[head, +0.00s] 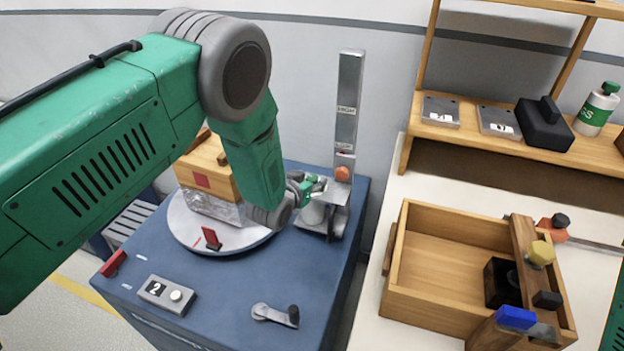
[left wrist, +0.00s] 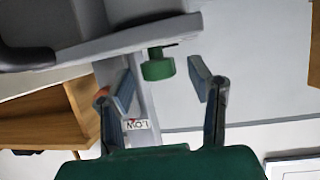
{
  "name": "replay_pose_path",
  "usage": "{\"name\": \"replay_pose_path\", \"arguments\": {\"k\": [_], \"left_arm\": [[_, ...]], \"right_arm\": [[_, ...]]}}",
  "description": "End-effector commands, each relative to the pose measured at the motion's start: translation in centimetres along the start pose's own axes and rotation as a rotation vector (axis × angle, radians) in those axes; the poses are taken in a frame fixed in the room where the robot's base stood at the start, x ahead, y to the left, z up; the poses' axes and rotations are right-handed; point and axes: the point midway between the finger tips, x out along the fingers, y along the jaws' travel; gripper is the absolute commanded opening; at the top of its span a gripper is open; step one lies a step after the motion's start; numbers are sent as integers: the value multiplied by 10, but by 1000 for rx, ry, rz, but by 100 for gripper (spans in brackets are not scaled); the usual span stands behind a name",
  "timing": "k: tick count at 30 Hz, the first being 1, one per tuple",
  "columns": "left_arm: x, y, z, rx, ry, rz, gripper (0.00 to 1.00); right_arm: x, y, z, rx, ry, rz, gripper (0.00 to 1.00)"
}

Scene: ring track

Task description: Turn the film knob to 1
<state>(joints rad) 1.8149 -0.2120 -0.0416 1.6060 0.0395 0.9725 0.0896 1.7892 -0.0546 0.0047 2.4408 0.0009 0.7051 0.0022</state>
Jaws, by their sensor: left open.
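I cannot tell for sure which part is the film knob. My left gripper (head: 309,188) is open beside the upright metal post (head: 347,105), and my arm partly hides the area. In the left wrist view, the open fingers (left wrist: 166,88) are on either side of a small green cylinder (left wrist: 158,66), apart from it. My right gripper is out of view.
A round turntable (head: 185,232) on the cabinet carries a wood-and-metal block (head: 208,170). A lever (head: 275,315) lies at the cabinet's front. A wooden tray (head: 392,262) stands on the white table at right. A shelf (head: 480,143) above holds grey blocks and a bottle (head: 597,108).

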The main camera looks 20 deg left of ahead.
Motion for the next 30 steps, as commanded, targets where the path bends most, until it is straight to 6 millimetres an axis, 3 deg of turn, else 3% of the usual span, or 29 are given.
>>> {"name": "replay_pose_path", "arguments": {"k": [13, 17, 30], "left_arm": [[11, 0, 0, 0, 0, 0, 47], [11, 0, 0, 0, 0, 0, 2], [11, 2, 1, -23, 0, -54, 0]], "right_arm": [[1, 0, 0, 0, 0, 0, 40], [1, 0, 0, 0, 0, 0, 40], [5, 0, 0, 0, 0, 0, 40]]}}
